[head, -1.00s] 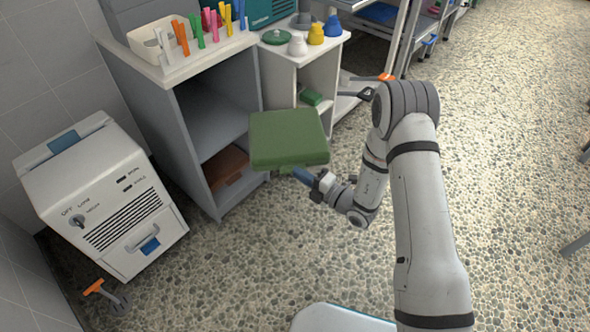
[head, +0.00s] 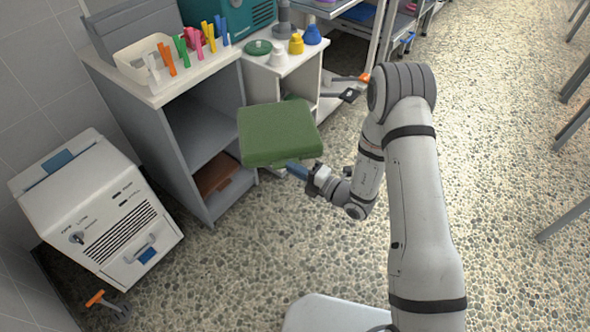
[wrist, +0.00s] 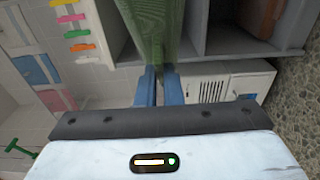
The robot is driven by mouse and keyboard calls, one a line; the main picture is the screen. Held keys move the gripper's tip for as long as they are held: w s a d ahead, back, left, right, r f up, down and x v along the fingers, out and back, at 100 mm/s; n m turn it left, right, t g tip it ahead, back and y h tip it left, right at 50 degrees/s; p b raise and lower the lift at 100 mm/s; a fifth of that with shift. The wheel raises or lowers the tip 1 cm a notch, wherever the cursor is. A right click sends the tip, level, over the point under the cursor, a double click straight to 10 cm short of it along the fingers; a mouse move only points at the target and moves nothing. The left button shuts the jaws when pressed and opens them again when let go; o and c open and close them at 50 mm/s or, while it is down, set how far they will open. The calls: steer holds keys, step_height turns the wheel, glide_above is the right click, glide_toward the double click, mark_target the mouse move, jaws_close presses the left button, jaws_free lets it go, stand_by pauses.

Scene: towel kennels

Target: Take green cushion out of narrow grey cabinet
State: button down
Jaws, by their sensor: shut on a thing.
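The green cushion (head: 279,134) is a flat, square, padded block, held in the air in front of the grey cabinet (head: 176,168) in the head view. My gripper (head: 294,168) is shut on its near lower edge. In the wrist view the cushion (wrist: 158,30) stands between the two blue fingers (wrist: 158,88) and hides part of what lies behind. The cabinet is open at the front with two compartments. The upper one looks empty in the head view. The lower one holds a brown folded item (head: 217,173).
A white tray (head: 128,66) with coloured pegs stands on the cabinet top. A white machine (head: 100,215) stands to the left. A white shelf unit (head: 290,72) with coloured bottles stands behind the cushion. An orange-handled tool (head: 105,303) lies on the floor.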

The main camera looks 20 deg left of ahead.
step_height(320, 180, up, 21)
steer(key=d+p, duration=0.1)
steer(key=p, duration=1.5)
steer(key=shift+s+d+p, duration=0.2)
steer(key=shift+s+p, duration=0.05)
steer(key=shift+p, duration=0.1)
